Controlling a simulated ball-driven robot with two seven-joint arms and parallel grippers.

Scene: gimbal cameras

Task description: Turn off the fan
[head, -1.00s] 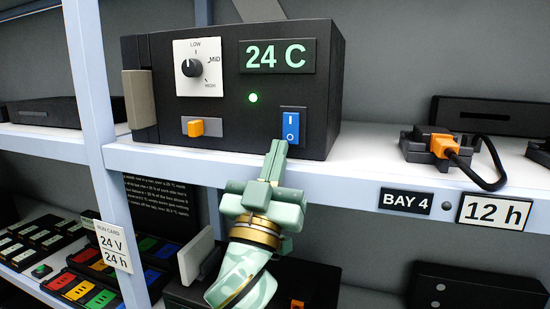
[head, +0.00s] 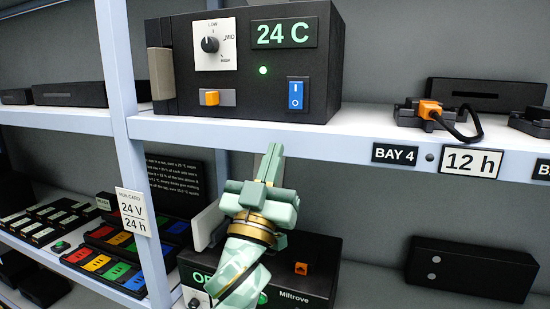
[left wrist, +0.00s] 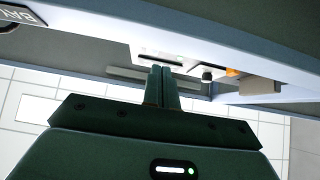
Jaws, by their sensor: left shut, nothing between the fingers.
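The black fan unit (head: 250,80) stands on the upper shelf. Its front has a LOW/MID/HIGH dial (head: 210,45), a green "24 C" display (head: 284,33), a lit green lamp (head: 263,70), an orange slider (head: 211,97) and a blue rocker switch (head: 295,94) marked I above O. Which half of the rocker is pressed is too small to tell. My left gripper (head: 273,150) is shut and empty, below the rocker and in front of the shelf edge, apart from the switch. It also shows shut in the left wrist view (left wrist: 161,75). My right gripper is not in view.
A lower black unit (head: 310,285) marked "Miltrove" sits behind my left gripper. An orange plug with a black cable (head: 430,109) lies at right, above the "BAY 4" label (head: 395,153). A white post (head: 125,120) stands at left.

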